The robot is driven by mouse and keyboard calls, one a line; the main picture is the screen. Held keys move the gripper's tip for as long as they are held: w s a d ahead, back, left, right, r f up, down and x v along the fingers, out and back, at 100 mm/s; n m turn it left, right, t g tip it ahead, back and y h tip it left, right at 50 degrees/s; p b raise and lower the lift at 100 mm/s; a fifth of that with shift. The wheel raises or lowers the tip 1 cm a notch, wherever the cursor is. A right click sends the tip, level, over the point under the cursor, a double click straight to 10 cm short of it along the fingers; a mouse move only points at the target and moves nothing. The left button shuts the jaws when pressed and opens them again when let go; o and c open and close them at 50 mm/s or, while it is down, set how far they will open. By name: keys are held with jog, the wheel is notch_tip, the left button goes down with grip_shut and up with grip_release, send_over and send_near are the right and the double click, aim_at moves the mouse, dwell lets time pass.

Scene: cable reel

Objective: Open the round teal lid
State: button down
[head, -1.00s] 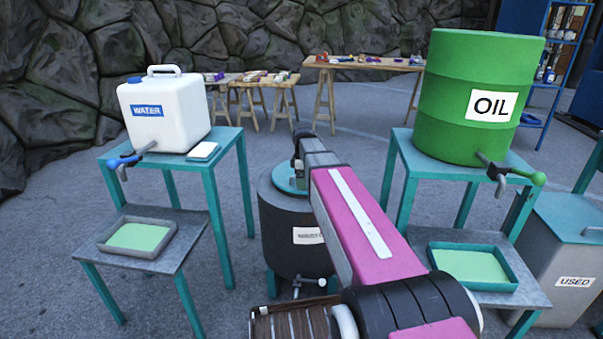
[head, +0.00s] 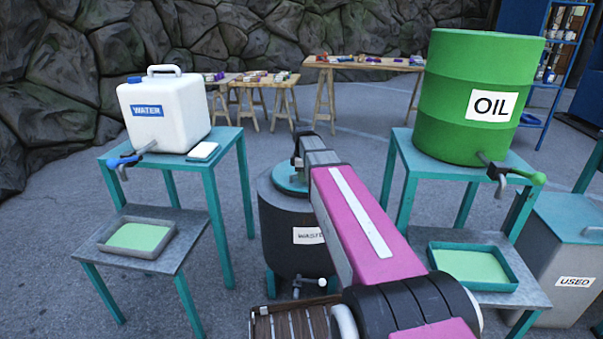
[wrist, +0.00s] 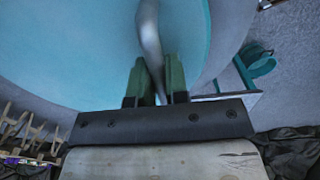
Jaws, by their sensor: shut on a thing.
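The round teal lid (head: 289,178) sits on top of the dark waste drum (head: 283,238), partly hidden behind my arm. In the wrist view the lid (wrist: 60,50) fills the upper left, with a grey curved handle (wrist: 149,35) across it. My gripper (wrist: 158,82) is shut on the handle, with one green finger on each side. In the head view my arm hides most of the gripper and the handle. The lid looks level on the drum, and I cannot tell whether it is loose.
A teal stand with a white water can (head: 164,112) is at left. A green oil barrel (head: 478,100) stands on another teal table at right, above a tray (head: 474,288). A grey used bin (head: 560,255) is at far right. Open floor lies behind the drum.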

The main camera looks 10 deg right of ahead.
jog(key=shift+w+d+r, duration=0.1)
jog(key=shift+w+r, duration=0.15)
jog(key=shift+r, duration=0.7)
jog(key=shift+w+d+r, duration=0.1)
jog(key=shift+w+r, duration=0.15)
jog(key=shift+r, duration=0.65)
jog(key=w+d+r, duration=0.2)
jog(key=w+r, duration=0.5)
jog(key=r, duration=0.4)
jog(key=shift+w+d+r, duration=0.15)
jog(key=shift+w+r, duration=0.05)
jog(key=shift+w, duration=0.1)
jog(key=w+d+r, duration=0.2)
jog(key=w+r, duration=0.1)
jog(key=w, duration=0.5)
jog(key=w+d+r, duration=0.3)
jog(key=w, duration=0.4)
jog(key=shift+w+r, duration=0.35)
jog(key=shift+r, duration=0.05)
dwell(1.0)
